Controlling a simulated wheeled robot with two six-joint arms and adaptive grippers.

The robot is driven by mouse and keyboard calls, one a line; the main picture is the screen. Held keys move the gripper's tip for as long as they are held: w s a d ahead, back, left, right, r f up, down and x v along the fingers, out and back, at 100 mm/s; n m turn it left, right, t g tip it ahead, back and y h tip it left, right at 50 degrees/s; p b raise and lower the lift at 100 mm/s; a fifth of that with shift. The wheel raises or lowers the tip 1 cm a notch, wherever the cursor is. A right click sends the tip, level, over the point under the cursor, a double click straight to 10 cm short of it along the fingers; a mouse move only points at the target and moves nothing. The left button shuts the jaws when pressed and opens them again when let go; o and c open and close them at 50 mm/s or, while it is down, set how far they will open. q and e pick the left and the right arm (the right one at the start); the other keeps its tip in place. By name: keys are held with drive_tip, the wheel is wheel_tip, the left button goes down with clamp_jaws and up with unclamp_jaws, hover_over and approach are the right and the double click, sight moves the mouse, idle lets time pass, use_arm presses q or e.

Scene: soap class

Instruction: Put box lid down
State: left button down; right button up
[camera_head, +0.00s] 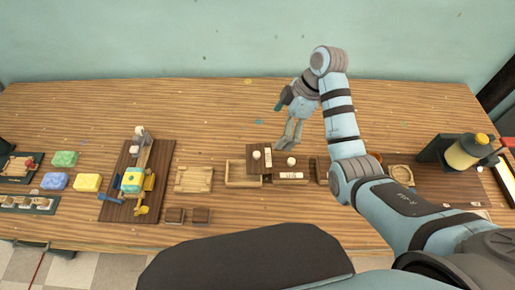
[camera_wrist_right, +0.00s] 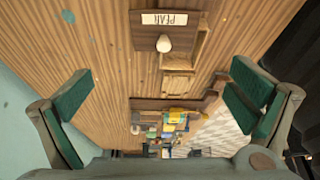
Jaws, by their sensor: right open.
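In the head view a dark wooden lid (camera_head: 254,149) with a pale knob and a white label lies partly over an open light wooden box (camera_head: 232,180). The wrist view shows a dark lid (camera_wrist_right: 145,36) with a white knob (camera_wrist_right: 164,43) and a lettered label, overlapping a wooden box (camera_wrist_right: 178,63). A second knob (camera_head: 291,161) and label (camera_head: 291,175) show just to the right on dark wood. My right gripper (camera_head: 286,127) is open and empty, behind and above the lids, its green pads wide apart in the wrist view (camera_wrist_right: 160,95). My left gripper is out of view.
A light wooden tray (camera_head: 193,180) sits left of the box. A yellow-black machine (camera_head: 466,152) stands right. The table's back strip is mostly clear.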

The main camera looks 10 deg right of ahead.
drive_tip(key=b, duration=0.3)
approach(260, 158)
drive_tip(key=shift+s+a+f, duration=0.15)
drive_tip(key=shift+a+f, duration=0.1)
drive_tip(key=shift+f, duration=0.2)
drive_tip(key=shift+s+a+f, duration=0.2)
drive_tip(key=shift+a+f, duration=0.05)
drive_tip(key=shift+f, duration=0.2)
drive_tip(key=x, duration=0.4)
drive_tip(key=w+x, duration=0.1)
drive_tip(key=x, duration=0.1)
drive_tip(key=shift+s+r, duration=0.1)
drive_tip(key=shift+r, duration=0.05)
drive_tip(key=shift+c, duration=0.6)
drive_tip(key=shift+d, duration=0.1)
drive_tip(key=c, duration=1.5)
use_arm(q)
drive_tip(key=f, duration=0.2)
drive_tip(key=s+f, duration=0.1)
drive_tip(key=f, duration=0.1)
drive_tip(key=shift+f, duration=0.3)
use_arm(e)
drive_tip(key=shift+c, duration=0.5)
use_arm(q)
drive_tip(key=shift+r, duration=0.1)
